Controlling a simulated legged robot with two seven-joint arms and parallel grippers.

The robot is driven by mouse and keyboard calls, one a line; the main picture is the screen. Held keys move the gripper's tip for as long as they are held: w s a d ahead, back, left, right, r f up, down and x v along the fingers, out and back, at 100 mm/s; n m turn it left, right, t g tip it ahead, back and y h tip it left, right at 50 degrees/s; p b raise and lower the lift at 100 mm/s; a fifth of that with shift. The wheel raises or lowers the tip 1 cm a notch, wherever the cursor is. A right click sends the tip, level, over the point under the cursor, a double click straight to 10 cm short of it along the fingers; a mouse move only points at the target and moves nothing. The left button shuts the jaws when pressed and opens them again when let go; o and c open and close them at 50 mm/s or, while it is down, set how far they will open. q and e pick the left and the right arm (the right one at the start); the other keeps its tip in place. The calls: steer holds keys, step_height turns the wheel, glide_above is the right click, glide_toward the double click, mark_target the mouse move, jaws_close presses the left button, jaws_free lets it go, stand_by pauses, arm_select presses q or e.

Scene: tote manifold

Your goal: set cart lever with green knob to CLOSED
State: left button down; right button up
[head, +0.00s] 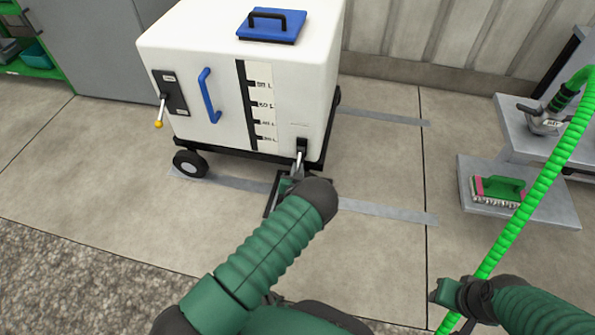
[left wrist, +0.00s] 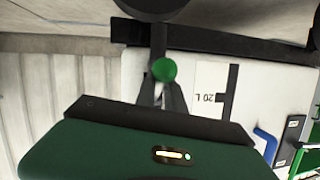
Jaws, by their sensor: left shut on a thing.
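The white cart tank (head: 195,42) stands on dark wheels in the head view. The lever's green knob (left wrist: 164,70) shows in the left wrist view, at the tips of my left gripper (left wrist: 162,92). The gripper's fingers are shut on the knob or the lever just by it. In the head view my left gripper is at the cart's lower front right corner, mostly hidden by my forearm; the knob is hidden there. I cannot read any CLOSED mark. My right gripper (head: 462,298) is at the lower right, by the green hose; its fingers are unclear.
Another lever with a yellow knob (head: 158,124) is on the cart's left. A blue handle (head: 209,97) and blue lid (head: 271,27) are on the tank. A bright green hose (head: 520,215) hangs at right, near grey steps (head: 545,212) with a brush (head: 497,189).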

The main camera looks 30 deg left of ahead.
arm_select(q)
steer(key=shift+s+a+f, duration=0.3)
steer(key=shift+s+f, duration=0.1)
steer(key=shift+f, duration=0.25)
steer(key=c, duration=1.6)
jaws_free()
steer(key=shift+f, duration=0.1)
steer(key=shift+c, duration=0.2)
steer(key=shift+o, duration=1)
steer(key=shift+w+f, duration=0.1)
steer(key=shift+f, duration=0.1)
steer(key=shift+w, duration=0.1)
steer(key=shift+w+d+r, duration=0.1)
steer(key=shift+d+r, duration=0.05)
steer(key=shift+r, duration=0.1)
steer(key=shift+s+d+r+p, duration=0.15)
steer(key=shift+s+r+p, duration=0.05)
steer(key=shift+p, duration=0.1)
steer(key=p+v, duration=0.8)
steer(key=v, duration=0.8)
steer(key=shift+s, duration=0.15)
